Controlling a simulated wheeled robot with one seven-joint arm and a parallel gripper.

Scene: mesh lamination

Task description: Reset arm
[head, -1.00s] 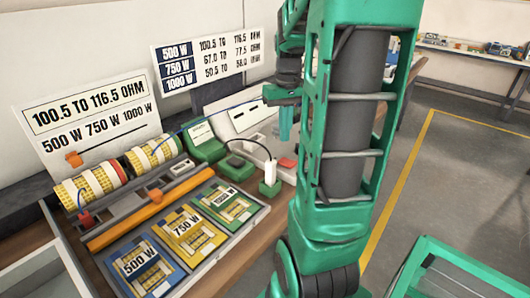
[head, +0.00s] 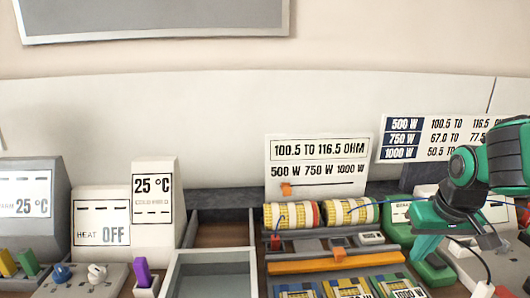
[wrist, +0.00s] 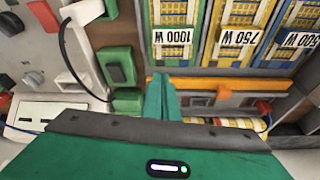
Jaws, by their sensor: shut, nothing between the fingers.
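My gripper shows in the wrist view (wrist: 160,97) with its green fingers together and nothing between them. It is above the bench, near an orange bar (wrist: 215,84) and a green box with a dark top (wrist: 118,65). In the head view my arm comes in from the right, and the green gripper (head: 424,248) points down at the right of the yellow-banded rolls (head: 350,211). The fingertips are hard to make out there.
Trays labelled 1000 W (wrist: 173,40), 750 W (wrist: 237,40) and 500 W (wrist: 298,40) lie near the gripper. A grey open bin (head: 210,256) and a HEAT OFF unit (head: 102,222) stand to the left.

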